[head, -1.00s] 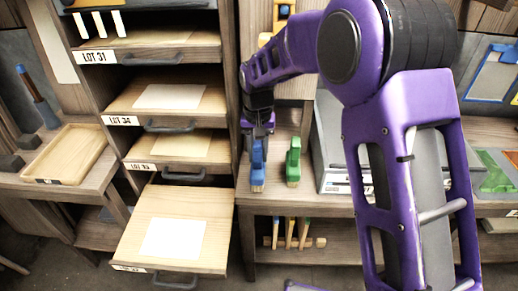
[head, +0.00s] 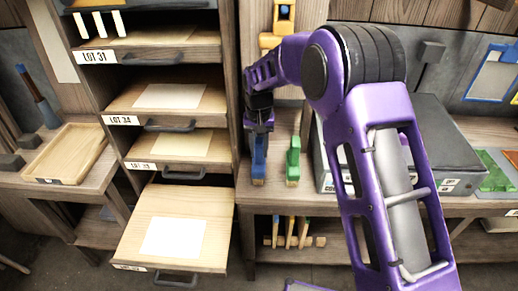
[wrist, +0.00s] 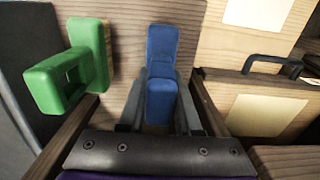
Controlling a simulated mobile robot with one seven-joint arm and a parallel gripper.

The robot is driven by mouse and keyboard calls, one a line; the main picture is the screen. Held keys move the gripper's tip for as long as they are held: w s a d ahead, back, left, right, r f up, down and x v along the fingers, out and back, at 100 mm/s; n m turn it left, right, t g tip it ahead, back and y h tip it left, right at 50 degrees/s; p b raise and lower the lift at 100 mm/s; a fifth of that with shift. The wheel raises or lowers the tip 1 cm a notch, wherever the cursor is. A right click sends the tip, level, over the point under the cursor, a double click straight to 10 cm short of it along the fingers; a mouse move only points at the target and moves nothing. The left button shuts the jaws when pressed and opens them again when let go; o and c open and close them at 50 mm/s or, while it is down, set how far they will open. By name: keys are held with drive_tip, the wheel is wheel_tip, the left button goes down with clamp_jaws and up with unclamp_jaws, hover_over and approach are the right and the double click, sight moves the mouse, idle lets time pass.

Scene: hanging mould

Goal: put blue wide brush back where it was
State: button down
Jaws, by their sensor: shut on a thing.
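The blue wide brush (head: 258,158) stands upright at the left end of the wooden bench, just right of the drawer cabinet. My gripper (head: 259,137) reaches down from above and is shut on it. In the wrist view the blue brush (wrist: 162,75) sits between the two grey fingers of my gripper (wrist: 160,105). The brush's lower end appears at or very near the bench top; I cannot tell whether it touches. A green brush (head: 293,160) stands just to the right, apart from it; the green brush also shows at the left of the wrist view (wrist: 95,60).
The drawer cabinet (head: 229,100) rises close on the left, with its lowest drawer (head: 205,208) pulled out. A grey box (head: 440,140) stands on the bench to the right. Tools with wooden handles (head: 290,232) sit on the shelf below. A wooden tray (head: 65,150) lies far left.

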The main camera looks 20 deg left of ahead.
drive_tip(key=shift+f, duration=0.2)
drive_tip(key=c, duration=0.6)
unclamp_jaws()
drive_tip(key=shift+r, duration=0.15)
wheel_tip(320, 180, up, 12)
drive_tip(key=shift+r+p, duration=0.1)
drive_tip(key=shift+p, duration=0.35)
